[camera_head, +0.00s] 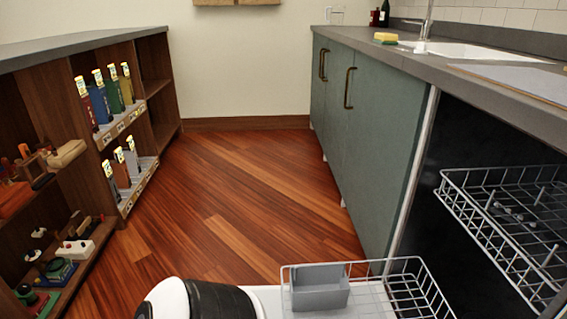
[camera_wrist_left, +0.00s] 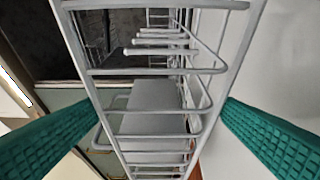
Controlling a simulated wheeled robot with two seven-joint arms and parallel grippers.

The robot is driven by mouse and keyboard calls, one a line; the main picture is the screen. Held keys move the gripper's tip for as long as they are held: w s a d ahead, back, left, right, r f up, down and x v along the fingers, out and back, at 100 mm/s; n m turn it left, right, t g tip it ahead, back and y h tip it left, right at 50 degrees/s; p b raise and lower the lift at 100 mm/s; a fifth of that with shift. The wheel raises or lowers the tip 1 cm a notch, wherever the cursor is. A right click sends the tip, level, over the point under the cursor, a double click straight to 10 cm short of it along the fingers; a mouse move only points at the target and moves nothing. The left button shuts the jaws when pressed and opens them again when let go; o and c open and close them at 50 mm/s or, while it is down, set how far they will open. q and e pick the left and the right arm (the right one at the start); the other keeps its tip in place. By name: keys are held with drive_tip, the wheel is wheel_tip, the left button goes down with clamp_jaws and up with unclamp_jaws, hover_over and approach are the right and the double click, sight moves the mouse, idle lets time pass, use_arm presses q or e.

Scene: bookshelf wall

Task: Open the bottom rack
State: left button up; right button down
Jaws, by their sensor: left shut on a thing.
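The bottom rack (camera_head: 433,288) is a white wire basket at the lower middle of the head view. It stands out in front of the dark dishwasher opening (camera_head: 436,150). A grey cutlery basket (camera_head: 320,289) sits in it. In the left wrist view the rack's wires (camera_wrist_left: 150,72) run between the two green fingers of my left gripper (camera_wrist_left: 162,108). The left gripper is shut on the rack; the exact contact is hard to see. In the head view its fingers are not visible. My right gripper is in neither view.
The upper rack (camera_head: 500,210) shows at the right, inside the dishwasher. Green cabinets (camera_head: 365,130) stand left of it under a grey counter with a sink (camera_head: 480,50). A low bookshelf (camera_head: 95,125) lines the left side. The wooden floor (camera_head: 230,200) between is clear.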

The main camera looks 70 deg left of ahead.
use_arm(q)
drive_tip(key=shift+w+a+r, duration=0.1)
drive_tip(key=shift+w+r, duration=0.05)
drive_tip(key=shift+r, duration=0.25)
drive_tip(key=o, duration=1.2)
drive_tip(key=shift+s, duration=0.2)
drive_tip(key=s, duration=0.4)
drive_tip(key=s+p, duration=0.1)
drive_tip(key=s, duration=0.2)
drive_tip(key=shift+s+d+f, duration=0.1)
drive_tip(key=shift+d, duration=0.15)
